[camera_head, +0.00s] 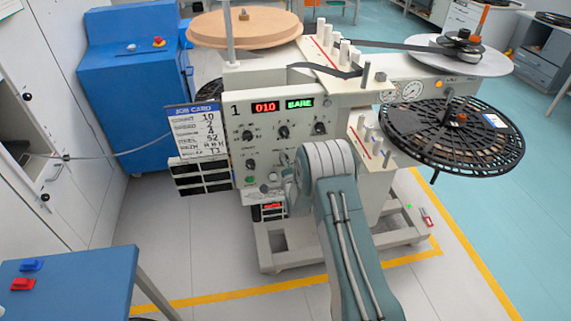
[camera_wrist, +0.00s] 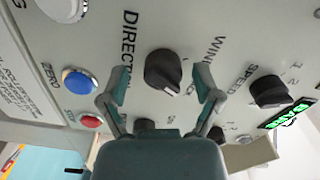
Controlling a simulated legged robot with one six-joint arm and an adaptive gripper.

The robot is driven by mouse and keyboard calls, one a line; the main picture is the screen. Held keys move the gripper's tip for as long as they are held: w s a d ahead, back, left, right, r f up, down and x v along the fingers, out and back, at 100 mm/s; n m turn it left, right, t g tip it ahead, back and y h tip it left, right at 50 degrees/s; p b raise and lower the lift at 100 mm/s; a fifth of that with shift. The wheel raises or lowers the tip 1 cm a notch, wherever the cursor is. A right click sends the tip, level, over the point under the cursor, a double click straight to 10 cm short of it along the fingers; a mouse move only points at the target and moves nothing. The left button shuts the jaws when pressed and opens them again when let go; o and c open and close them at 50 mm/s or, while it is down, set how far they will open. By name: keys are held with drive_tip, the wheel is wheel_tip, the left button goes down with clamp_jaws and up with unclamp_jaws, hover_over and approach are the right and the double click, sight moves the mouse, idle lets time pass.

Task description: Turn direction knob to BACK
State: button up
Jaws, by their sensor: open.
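The direction knob (camera_wrist: 163,70) is a round black knob on the grey panel, with part of its label, "DIRECT", showing to its left in the wrist view. A pale pointer mark shows at its lower-right edge. My gripper (camera_wrist: 162,77) is open, with one finger on each side of this knob in the picture. Gaps show between both fingertips and the knob, and nothing is held. The distance from fingertips to panel is hard to tell. In the head view my arm hides the gripper and part of the lower panel (camera_head: 267,117).
A speed knob (camera_wrist: 268,90), a blue button (camera_wrist: 80,80) and a red button (camera_wrist: 90,121) are nearby. The red display (camera_head: 264,107) reads 010; the green one (camera_head: 299,103) reads BARE. A job card (camera_head: 198,130) hangs left. A black reel (camera_head: 490,165) juts out right.

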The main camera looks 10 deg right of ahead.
drive_tip(key=s, duration=1.2)
drive_tip(key=shift+f, duration=0.1)
drive_tip(key=s+r+n+g, duration=0.3)
drive_tip(key=r+n, duration=0.1)
drive_tip(key=r, duration=0.6)
drive_tip(key=s+r+n+g, duration=0.3)
drive_tip(key=r, duration=0.7)
drive_tip(key=s+r+n+g, duration=0.3)
drive_tip(key=s+r+n, duration=0.1)
drive_tip(key=s, duration=1)
drive_tip(key=s+r+n+g, duration=0.3)
drive_tip(key=s+r, duration=0.1)
drive_tip(key=s, duration=1.1)
drive_tip(key=shift+s+n, duration=0.3)
drive_tip(key=shift+n, duration=0.1)
drive_tip(key=shift+a+r, duration=0.1)
